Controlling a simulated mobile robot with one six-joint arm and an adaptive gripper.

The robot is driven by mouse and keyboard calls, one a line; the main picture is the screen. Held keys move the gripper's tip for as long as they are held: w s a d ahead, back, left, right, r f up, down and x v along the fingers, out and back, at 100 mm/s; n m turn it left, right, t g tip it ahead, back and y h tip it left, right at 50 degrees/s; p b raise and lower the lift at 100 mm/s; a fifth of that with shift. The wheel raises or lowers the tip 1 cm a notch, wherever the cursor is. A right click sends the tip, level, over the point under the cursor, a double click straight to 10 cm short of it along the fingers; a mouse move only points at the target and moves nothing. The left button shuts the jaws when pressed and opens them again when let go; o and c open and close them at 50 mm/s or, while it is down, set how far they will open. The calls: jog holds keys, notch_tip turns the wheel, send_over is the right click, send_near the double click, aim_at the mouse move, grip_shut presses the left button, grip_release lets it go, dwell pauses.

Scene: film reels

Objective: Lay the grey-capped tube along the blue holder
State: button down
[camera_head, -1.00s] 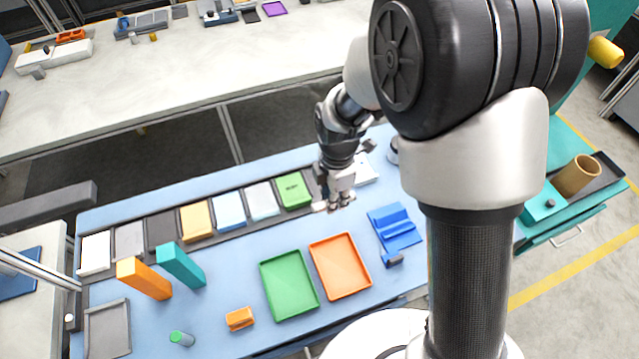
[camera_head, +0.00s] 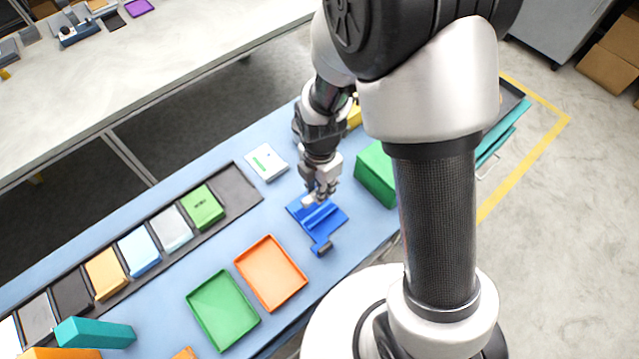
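The blue holder (camera_head: 331,215) lies on the light-blue table, right of the orange tray. It has raised ridges along it and a small block with a dark grey face at its near end. My gripper (camera_head: 319,196) points down over the holder's far part, very close to it; contact cannot be made out. Its fingers are small and blend with the holder, so their opening and any grasp are unclear. I cannot make out a grey-capped tube in this view; the gripper hides part of the holder.
An orange tray (camera_head: 247,265) and a green tray (camera_head: 195,301) lie left of the holder. A green box (camera_head: 377,172) stands close at its right. A white device (camera_head: 267,162) lies behind it.

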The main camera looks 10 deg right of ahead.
jog(key=shift+f+b, duration=2.65)
jog(key=shift+f, duration=1.05)
jog(key=c, duration=1.4)
grip_release()
jog(key=shift+o, duration=0.2)
notch_tip(320, 180, up, 12)
jog(key=shift+r, duration=0.1)
